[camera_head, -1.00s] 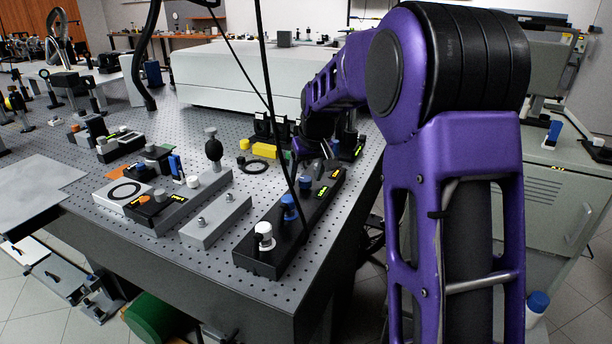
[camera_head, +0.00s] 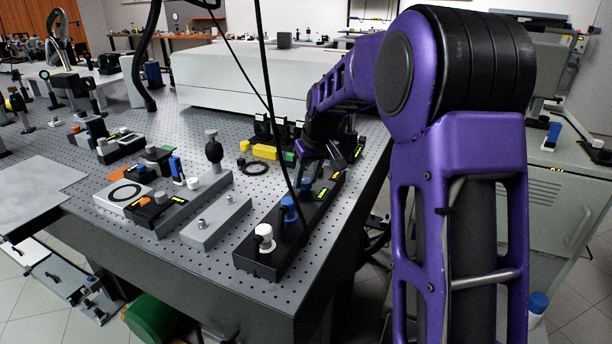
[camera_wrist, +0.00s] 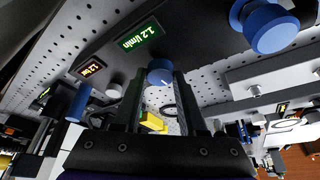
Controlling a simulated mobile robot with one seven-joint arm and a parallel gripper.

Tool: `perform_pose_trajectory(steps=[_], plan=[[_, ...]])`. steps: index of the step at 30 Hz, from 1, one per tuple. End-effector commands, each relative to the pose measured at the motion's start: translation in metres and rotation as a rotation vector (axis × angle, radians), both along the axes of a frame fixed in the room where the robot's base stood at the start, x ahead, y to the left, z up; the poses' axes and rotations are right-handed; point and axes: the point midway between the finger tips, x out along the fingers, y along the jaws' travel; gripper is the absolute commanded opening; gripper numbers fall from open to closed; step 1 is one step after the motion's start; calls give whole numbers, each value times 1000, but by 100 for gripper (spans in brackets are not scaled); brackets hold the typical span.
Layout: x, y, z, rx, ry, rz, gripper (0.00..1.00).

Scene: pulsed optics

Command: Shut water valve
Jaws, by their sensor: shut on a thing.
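A long black manifold box (camera_head: 270,262) lies along the right edge of the perforated optical table. It carries a white knob (camera_head: 264,233), blue knobs (camera_head: 289,207) and small lit displays (camera_head: 322,193). In the wrist view, my gripper (camera_wrist: 160,82) is shut on a blue valve knob (camera_wrist: 160,70), one dark finger on each side. A green display (camera_wrist: 140,35) reading about 1.2 l/min is beside that knob. Another blue knob (camera_wrist: 265,25) shows at the upper right. In the head view, my gripper (camera_head: 318,165) is over the box's far part, and its fingertips are partly hidden.
A grey block (camera_head: 215,222) and a smaller box with a blue switch (camera_head: 174,168) are left of the manifold. A yellow block (camera_head: 264,151) and a black ring (camera_head: 254,168) lie behind. A dark cable (camera_head: 272,100) hangs in front of the manifold.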

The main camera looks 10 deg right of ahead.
Motion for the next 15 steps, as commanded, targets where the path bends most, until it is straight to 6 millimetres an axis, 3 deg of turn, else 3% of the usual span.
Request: perform_pose_trajectory(steps=[15], plan=[[2, -4, 2, 4, 1, 460, 0]])
